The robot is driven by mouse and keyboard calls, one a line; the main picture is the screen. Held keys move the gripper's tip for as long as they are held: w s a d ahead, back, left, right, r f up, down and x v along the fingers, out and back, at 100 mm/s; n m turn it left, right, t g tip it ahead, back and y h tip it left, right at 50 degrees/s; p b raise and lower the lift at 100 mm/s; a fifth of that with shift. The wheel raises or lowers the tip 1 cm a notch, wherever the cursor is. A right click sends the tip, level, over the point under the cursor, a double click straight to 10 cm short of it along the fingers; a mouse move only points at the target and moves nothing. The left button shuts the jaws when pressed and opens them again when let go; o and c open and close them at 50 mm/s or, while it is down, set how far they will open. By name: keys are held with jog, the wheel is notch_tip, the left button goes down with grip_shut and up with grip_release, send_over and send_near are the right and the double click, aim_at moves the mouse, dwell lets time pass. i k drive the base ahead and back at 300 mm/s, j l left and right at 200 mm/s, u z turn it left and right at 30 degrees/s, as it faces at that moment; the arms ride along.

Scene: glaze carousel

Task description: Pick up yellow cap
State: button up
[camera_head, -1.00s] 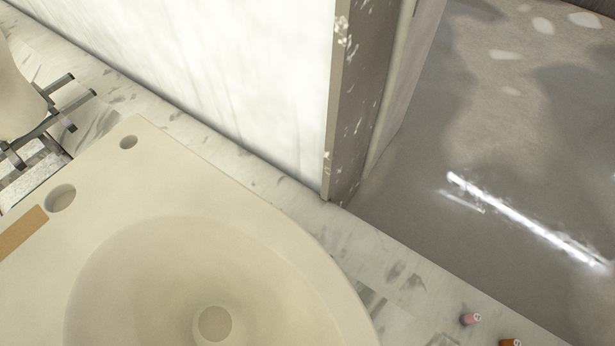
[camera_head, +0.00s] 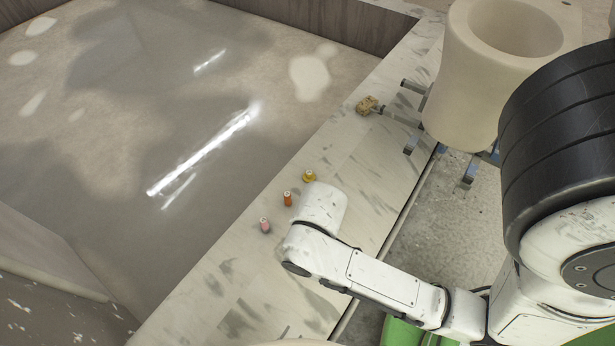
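The yellow cap (camera_head: 309,175) is a small piece standing on the pale, grey-streaked ledge, near the ledge's left edge. It is the farthest of a short row, past an orange piece (camera_head: 287,198) and a pink piece (camera_head: 264,225). My white arm reaches in from the lower right, and its rounded link stands just to the lower right of the yellow cap in the picture. I cannot tell whether they touch. My gripper does not show; only arm links are visible.
A tan block-like piece (camera_head: 367,105) lies farther up the ledge (camera_head: 270,285). A beige basin-like vessel (camera_head: 475,85) with dark bars near it stands at the upper right. The ledge between yellow cap and tan piece is clear.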

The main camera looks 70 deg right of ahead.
aim_at(309, 176)
jog(key=l, duration=0.5)
jog(key=k+l+u, duration=0.1)
jog(key=l, duration=0.45)
jog(key=k+l, duration=0.1)
jog(key=l, duration=0.4)
jog(key=l+u, duration=0.1)
jog(key=l, duration=0.4)
jog(key=k, duration=0.05)
